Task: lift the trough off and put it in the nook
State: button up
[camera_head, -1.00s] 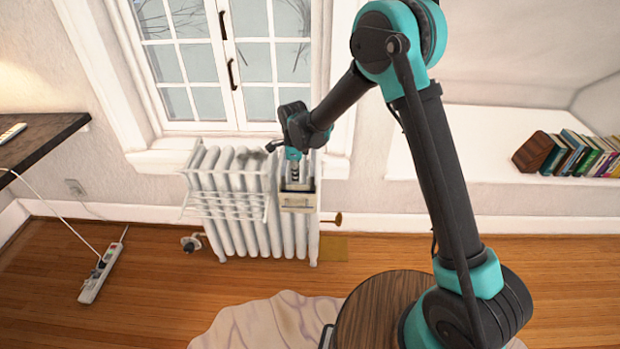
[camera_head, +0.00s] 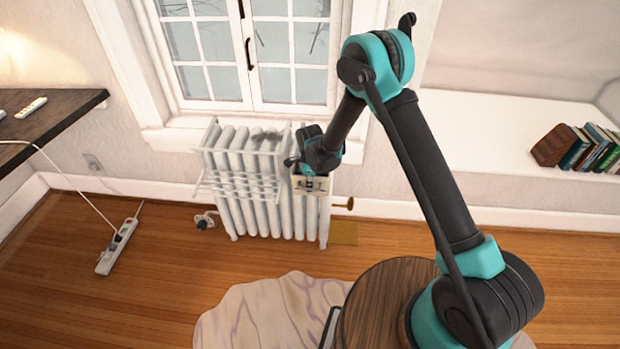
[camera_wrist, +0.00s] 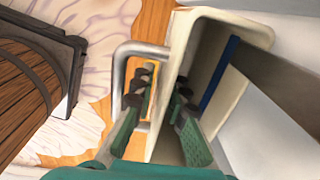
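The cream trough (camera_head: 325,186) hangs at the right end of the white radiator, under the window. In the wrist view the trough (camera_wrist: 236,32) shows its rim, its hollow inside and a grey metal loop handle (camera_wrist: 119,75) on its near wall. My gripper (camera_wrist: 163,88) points down at this wall and is open. One finger is on the handle side, within the loop's outline; the other is over the hollow. A gap shows beside the wall. In the head view my wrist hides much of the trough. The nook (camera_head: 470,150) is the white recessed ledge at right.
The radiator (camera_head: 245,205) has a wire rack (camera_head: 235,185) on its front left. Books (camera_head: 590,148) stand at the nook's right end; its left part is bare. A round wooden table (camera_head: 375,300), a pale rug (camera_head: 260,315) and a power strip (camera_head: 117,247) are below.

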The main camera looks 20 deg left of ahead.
jog(key=shift+f, duration=1.15)
jog(key=shift+c, duration=0.4)
grip_shut()
jog(key=shift+r, duration=0.1)
jog(key=shift+r, duration=2.7)
jog(key=s+d+r, duration=0.1)
jog(key=s+d, duration=0.2)
jog(key=s, duration=1)
jog(key=shift+s+d, duration=0.15)
jog(key=shift+s, duration=0.15)
